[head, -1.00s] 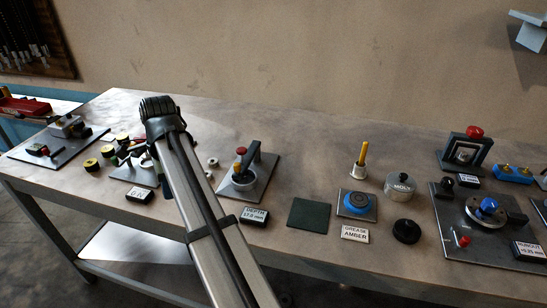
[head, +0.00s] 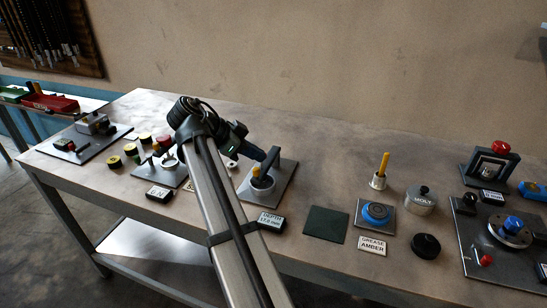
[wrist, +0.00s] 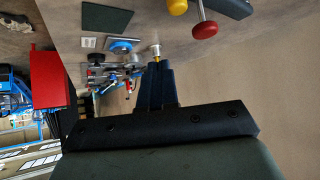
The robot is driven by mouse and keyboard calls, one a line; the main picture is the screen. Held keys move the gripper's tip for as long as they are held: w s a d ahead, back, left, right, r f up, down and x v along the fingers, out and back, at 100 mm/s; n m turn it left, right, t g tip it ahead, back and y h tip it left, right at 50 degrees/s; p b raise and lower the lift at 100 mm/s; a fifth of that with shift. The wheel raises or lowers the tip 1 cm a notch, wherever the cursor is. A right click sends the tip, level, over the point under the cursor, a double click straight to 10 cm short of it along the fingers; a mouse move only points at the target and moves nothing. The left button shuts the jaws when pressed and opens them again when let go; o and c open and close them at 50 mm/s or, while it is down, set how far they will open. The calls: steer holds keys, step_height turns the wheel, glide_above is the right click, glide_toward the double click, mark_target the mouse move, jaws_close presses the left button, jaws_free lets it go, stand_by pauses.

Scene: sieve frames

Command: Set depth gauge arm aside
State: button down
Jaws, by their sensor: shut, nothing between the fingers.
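The depth gauge stands on its grey plate (head: 283,180), behind the label reading DEPTH (head: 270,221). Its dark arm (head: 271,160) rises over a round grey cup (head: 262,183). My gripper (head: 256,153) is beside the upper part of the gauge arm in the head view; whether it touches cannot be told. In the wrist view, the dark fingers (wrist: 156,83) are together and empty. A red knob on a stem (wrist: 205,30) and a yellow knob (wrist: 178,7) show beyond them, apart from the fingertips.
A dark green mat (head: 326,223), a blue-ringed grease pot (head: 376,213), a yellow-handled brush (head: 381,172) and a MOLY tin (head: 420,200) stand to the right. Small yellow and black parts (head: 130,150) lie left. The bench behind the gauge is clear.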

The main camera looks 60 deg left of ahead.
steer(key=w+r+x, duration=0.1)
steer(key=r+x, duration=0.1)
steer(key=x, duration=1)
steer(key=shift+w+d, duration=0.2)
steer(key=shift+w, duration=0.25)
steer(key=shift+a+f, duration=0.1)
stand_by(1.1)
